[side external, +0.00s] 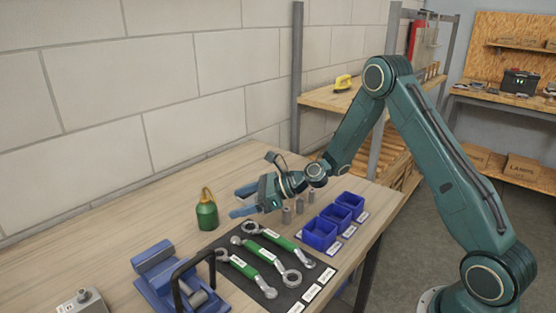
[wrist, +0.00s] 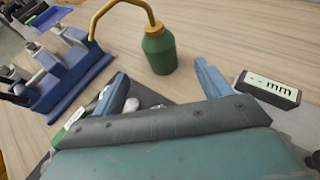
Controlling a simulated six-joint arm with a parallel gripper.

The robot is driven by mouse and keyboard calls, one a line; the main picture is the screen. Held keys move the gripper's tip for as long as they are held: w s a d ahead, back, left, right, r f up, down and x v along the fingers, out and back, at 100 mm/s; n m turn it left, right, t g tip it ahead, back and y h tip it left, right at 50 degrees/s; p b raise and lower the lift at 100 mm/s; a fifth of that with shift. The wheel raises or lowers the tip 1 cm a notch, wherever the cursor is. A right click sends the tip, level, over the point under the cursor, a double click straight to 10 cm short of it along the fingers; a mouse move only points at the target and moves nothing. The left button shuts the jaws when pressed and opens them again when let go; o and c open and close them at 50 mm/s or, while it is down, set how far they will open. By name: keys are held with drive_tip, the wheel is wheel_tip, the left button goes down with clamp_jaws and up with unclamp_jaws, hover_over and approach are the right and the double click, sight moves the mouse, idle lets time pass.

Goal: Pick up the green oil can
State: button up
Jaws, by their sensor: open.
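The green oil can (side external: 207,216) stands upright on the wooden table, left of my gripper in the side view. It has a green body and a brass-coloured top with a bent spout. In the wrist view the oil can (wrist: 159,52) stands ahead of my gripper (wrist: 160,82), its body beyond the two blue fingers and its spout curving to the left. My gripper (side external: 240,201) is open and empty, its fingers pointing at the can with a gap between. The fingers do not touch the can.
A black mat (side external: 239,281) with green-handled wrenches (side external: 246,268) lies in front of the can. A blue vise (side external: 160,275) stands at front left, also in the wrist view (wrist: 60,75). Blue bins (side external: 320,233) sit right. A block marked "mm" (wrist: 269,88) lies right of the fingers.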

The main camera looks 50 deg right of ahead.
sight(201, 213)
drive_tip(key=x, duration=0.7)
drive_tip(key=shift+w+f, duration=0.1)
drive_tip(key=shift+a, duration=0.1)
drive_tip(key=shift+x, duration=2.6)
drive_tip(key=shift+c, duration=0.5)
drive_tip(key=c, duration=1.3)
drive_tip(key=shift+r, duration=0.3)
wheel_tip(201, 213, up, 20)
drive_tip(key=shift+f, duration=0.1)
